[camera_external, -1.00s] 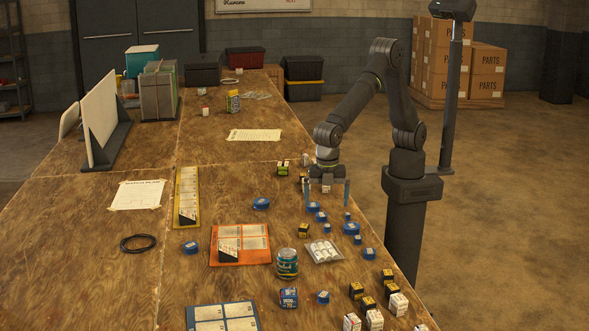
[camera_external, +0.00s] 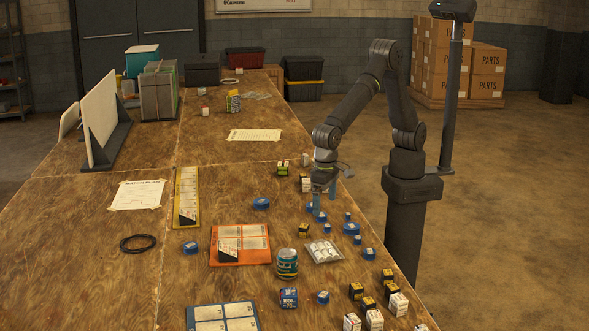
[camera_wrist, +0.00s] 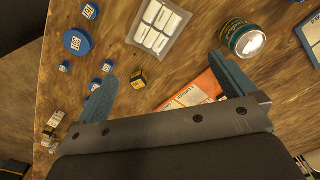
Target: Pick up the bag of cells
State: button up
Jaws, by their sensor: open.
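The bag of cells (camera_external: 323,251) is a clear flat pouch with several white cells. It lies on the wooden table, right of the green-and-silver can (camera_external: 287,263). In the wrist view the bag (camera_wrist: 158,28) shows at top centre, ahead of the fingertips, with the can (camera_wrist: 242,38) to its right. My gripper (camera_external: 325,203) is open and empty, above the table and farther back than the bag. In the wrist view my gripper (camera_wrist: 165,82) shows its two blue fingers wide apart, with the bag beyond them and not between them.
Several blue round tubs (camera_external: 351,228) lie near the table's right edge. A small black-and-yellow box (camera_external: 303,230) stands behind the bag. An orange tray (camera_external: 240,258) lies left of the can. Several small boxes (camera_external: 374,319) stand at the front right.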

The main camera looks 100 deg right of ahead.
jog(key=m, duration=0.9)
send_over(324, 248)
jog(key=f, duration=1.2)
jog(key=shift+w+a+f, duration=0.1)
jog(key=shift+w+a, duration=0.05)
jog(key=shift+w, duration=0.1)
jog(key=shift+s+d+f, duration=0.15)
jog(key=shift+f, duration=1.25)
jog(key=shift+s+d+f, duration=0.1)
jog(key=shift+s+f, duration=0.05)
jog(key=shift+f, duration=1.2)
jog(key=c, duration=1.3)
jog(key=shift+r, duration=0.1)
